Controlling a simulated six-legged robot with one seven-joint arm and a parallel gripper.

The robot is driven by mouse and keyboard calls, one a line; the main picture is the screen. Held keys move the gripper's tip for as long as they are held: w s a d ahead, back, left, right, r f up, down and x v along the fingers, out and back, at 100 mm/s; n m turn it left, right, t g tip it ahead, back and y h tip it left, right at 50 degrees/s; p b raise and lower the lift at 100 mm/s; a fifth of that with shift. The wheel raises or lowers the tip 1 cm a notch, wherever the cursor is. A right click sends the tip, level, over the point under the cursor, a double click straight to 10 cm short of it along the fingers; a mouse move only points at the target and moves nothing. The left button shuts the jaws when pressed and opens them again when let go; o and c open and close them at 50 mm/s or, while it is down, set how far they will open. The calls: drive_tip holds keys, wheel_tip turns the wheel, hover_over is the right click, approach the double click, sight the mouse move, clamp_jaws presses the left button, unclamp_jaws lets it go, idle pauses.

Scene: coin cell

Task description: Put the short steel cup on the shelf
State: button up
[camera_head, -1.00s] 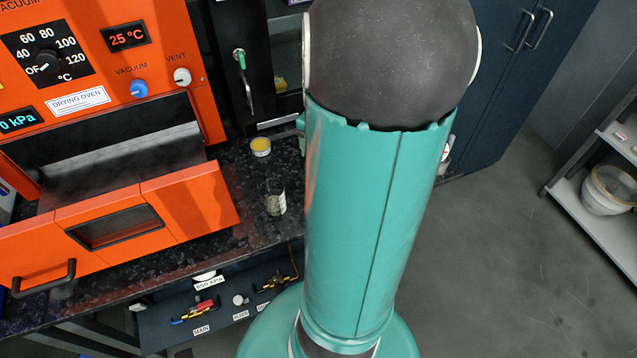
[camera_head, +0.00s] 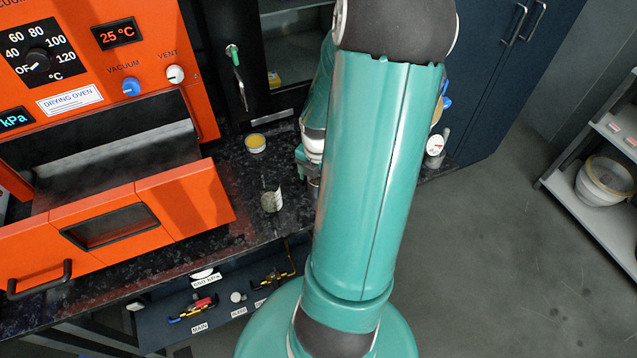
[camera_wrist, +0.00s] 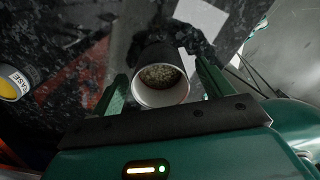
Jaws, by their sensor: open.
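My gripper (camera_wrist: 162,84) is open in the wrist view, with one green finger on each side of a round, open-topped cup (camera_wrist: 163,98). The cup has a pale inner wall and grainy contents; its outside is dark, and I cannot tell for sure that it is the short steel cup. I cannot see the fingers touching it. In the head view my arm hides most of the gripper, which is low over the counter (camera_head: 240,185). A shelf unit (camera_head: 590,217) stands at the right edge of the head view.
A yellow-topped jar (camera_head: 255,143) and a labelled clear container with grainy contents (camera_head: 271,200) stand on the counter left of my arm. An orange drying oven (camera_head: 140,215) with its door open is at left. A white bucket (camera_head: 604,183) sits on the shelf unit.

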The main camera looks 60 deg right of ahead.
drive_tip(key=shift+c, duration=0.5)
drive_tip(key=c, duration=1.1)
drive_tip(key=shift+w+r, duration=0.1)
drive_tip(key=shift+r, duration=0.3)
